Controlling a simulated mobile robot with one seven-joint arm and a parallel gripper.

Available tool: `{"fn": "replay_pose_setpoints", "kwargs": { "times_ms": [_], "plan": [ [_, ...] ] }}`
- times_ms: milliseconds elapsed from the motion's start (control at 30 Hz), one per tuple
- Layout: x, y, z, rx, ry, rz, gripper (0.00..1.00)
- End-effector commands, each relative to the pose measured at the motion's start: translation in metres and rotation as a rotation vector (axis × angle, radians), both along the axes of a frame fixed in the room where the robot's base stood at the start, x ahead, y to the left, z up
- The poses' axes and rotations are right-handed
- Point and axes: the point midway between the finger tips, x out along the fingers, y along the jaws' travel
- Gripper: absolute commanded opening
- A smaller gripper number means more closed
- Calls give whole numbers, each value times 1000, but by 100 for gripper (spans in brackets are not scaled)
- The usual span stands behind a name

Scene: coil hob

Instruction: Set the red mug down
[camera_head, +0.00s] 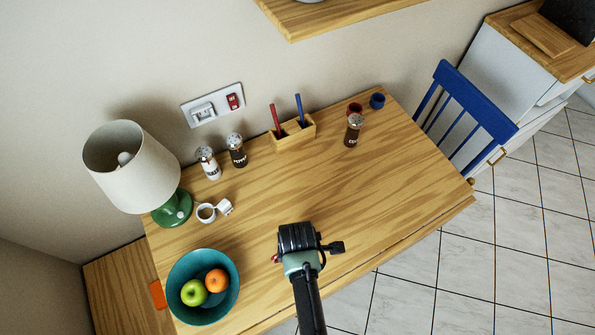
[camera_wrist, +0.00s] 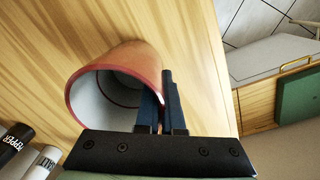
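The red mug (camera_wrist: 148,62) has a pale grey inside, and its open mouth faces the wrist camera. My gripper (camera_wrist: 162,100) is shut on the mug's wall at the right side of the rim, with one dark finger inside the mouth and one outside. In the head view my gripper (camera_head: 297,240) is over the front middle of the wooden table (camera_head: 345,205). Only a small red bit of the mug (camera_head: 275,259) shows there, left of the gripper; the rest is hidden. I cannot tell whether the mug's base touches the table.
A teal fruit bowl (camera_head: 175,300), white cup (camera_head: 206,212) and green-based lamp (camera_head: 130,170) are on the left. Shakers (camera_head: 237,150), a pen holder (camera_head: 292,135), a brown shaker (camera_head: 353,130), and small red (camera_head: 355,107) and blue cups (camera_head: 377,100) stand behind. The table's middle is clear.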

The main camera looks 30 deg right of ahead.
Motion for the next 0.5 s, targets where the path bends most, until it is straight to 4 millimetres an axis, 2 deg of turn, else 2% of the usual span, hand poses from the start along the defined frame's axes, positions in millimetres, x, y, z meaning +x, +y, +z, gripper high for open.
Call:
{"fn": "replay_pose_setpoints", "kwargs": {
  "times_ms": [367,400,500],
  "plan": [
    [1,0,-4,-1,-2,0,0],
    [0,0,-4,0,0,0,10],
    [0,0,-4,0,0,0,28]
  ]
}}
